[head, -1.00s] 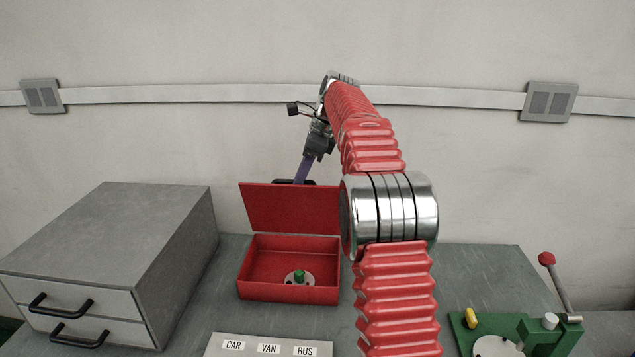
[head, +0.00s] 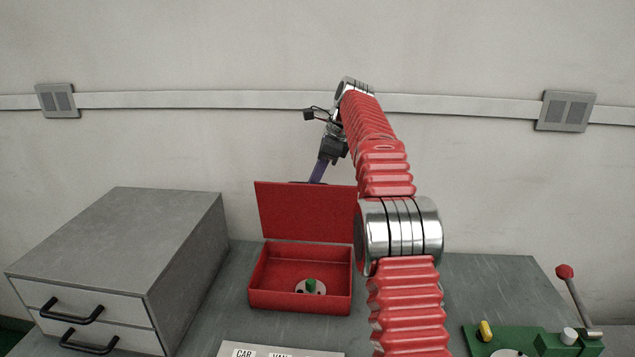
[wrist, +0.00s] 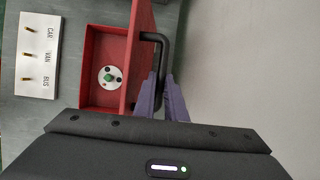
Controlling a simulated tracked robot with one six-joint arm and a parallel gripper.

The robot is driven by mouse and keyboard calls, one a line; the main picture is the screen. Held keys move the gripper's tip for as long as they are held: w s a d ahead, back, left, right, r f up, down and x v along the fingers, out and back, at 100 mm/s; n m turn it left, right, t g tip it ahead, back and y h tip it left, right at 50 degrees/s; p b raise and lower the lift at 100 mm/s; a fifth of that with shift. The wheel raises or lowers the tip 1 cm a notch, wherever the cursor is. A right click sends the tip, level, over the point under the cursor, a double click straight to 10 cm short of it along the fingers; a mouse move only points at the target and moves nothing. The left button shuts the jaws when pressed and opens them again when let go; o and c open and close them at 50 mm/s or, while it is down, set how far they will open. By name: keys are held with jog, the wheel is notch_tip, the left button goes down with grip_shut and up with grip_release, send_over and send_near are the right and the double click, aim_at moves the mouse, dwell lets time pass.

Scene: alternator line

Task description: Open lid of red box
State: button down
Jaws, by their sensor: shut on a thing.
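The red box (head: 300,300) stands on the grey-green table. Its lid (head: 305,212) is raised, standing roughly upright at the back edge. Inside the box lies a round pale metal part with a green centre (head: 311,286). In the wrist view, the lid (wrist: 142,40) shows nearly edge-on, with a black handle (wrist: 163,50) on its outer side. My gripper (wrist: 165,84) has purple fingers, shut on the lower end of this handle. In the head view, my gripper (head: 318,172) is behind the lid's top edge, its fingertips hidden by the lid.
A grey drawer unit (head: 120,260) with black handles stands left of the box. A labelled panel (wrist: 38,55) lies in front of the box. A green fixture (head: 535,342) with a red-knobbed lever is at the right. The wall is behind the lid.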

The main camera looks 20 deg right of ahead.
jog(key=c, duration=2.1)
grip_release()
jog(key=shift+f, duration=0.35)
jog(key=shift+o, duration=1.4)
jog(key=shift+w+r, duration=0.1)
jog(key=shift+r, duration=0.1)
jog(key=shift+r, duration=0.15)
jog(key=shift+d+r, duration=0.3)
jog(key=shift+r, duration=0.4)
jog(key=shift+v, duration=1.55)
jog(key=s+d, duration=0.7)
jog(key=d, duration=0.3)
jog(key=shift+s, duration=0.1)
